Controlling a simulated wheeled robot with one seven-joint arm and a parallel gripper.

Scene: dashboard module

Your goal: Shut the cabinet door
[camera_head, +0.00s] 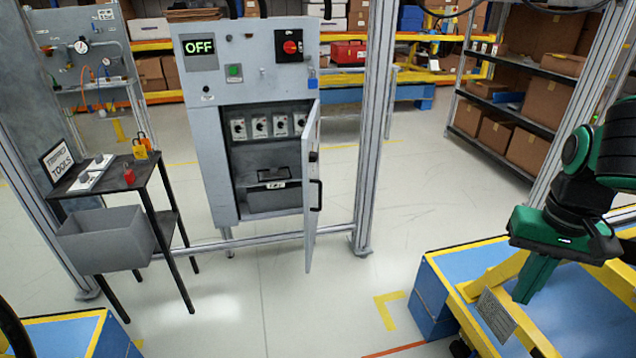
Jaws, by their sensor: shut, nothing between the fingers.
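The cabinet (215,135) is a grey upright box in the middle left of the head view. Its top panel has an "OFF" display, a green button and a red rotary switch. The cabinet door (312,220) is hinged on the right side and stands wide open, swung out toward me, seen nearly edge-on. A dark handle (317,195) is on it. Inside the opening are several switches and a dark shelf. My gripper (527,292) is at the far right, green, pointing down, shut and empty. It is well apart from the door.
An aluminium post (374,130) stands just right of the door, with a low rail crossing by the cabinet. A black tool table (130,180) with a grey bin (105,240) is at left. A blue and yellow fixture (435,300) lies below my gripper. The floor between is clear.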

